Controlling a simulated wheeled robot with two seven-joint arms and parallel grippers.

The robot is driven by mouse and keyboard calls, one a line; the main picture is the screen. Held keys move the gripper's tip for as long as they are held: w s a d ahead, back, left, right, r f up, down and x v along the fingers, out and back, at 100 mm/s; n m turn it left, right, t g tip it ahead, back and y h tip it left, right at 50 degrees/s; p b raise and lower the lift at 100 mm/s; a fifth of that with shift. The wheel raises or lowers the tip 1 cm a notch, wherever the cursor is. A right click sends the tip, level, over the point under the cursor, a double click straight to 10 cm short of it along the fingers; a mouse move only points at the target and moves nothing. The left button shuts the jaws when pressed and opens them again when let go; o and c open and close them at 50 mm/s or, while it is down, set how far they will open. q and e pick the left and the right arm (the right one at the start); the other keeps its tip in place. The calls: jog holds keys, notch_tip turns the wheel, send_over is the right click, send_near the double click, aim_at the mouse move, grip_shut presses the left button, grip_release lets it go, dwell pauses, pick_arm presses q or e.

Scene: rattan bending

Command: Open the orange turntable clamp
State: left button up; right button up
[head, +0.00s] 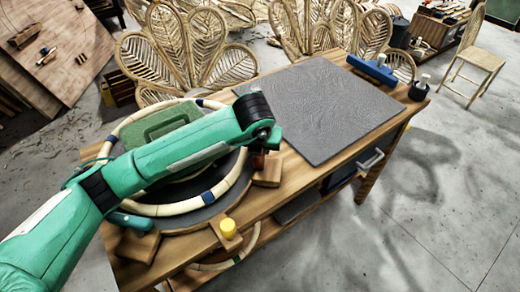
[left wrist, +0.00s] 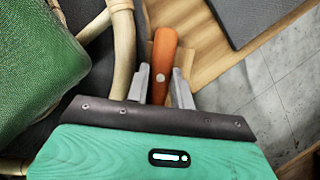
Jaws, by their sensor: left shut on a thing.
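The orange clamp (left wrist: 164,48) shows in the left wrist view as an upright rounded lever beside the rattan hoop (left wrist: 124,45). My left gripper (left wrist: 161,86) has its two grey fingers on either side of the lever's lower part and is shut on it. In the head view the dark turntable (head: 190,217) carries the pale rattan hoop (head: 160,210) at the table's left end. There my left wrist covers most of the orange clamp and the fingers. My right gripper is in neither view.
A green textured block (head: 160,120) sits inside the hoop. Woven rattan chair backs (head: 185,50) stand behind the table.

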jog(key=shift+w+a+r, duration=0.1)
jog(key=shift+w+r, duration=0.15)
pick_arm(q)
jog(key=o, duration=1)
jog(key=shift+r, duration=0.15)
jog(key=shift+s+r, duration=0.15)
jog(key=shift+r, duration=0.15)
jog(key=b+v, duration=0.1)
jog(key=v, duration=1.2)
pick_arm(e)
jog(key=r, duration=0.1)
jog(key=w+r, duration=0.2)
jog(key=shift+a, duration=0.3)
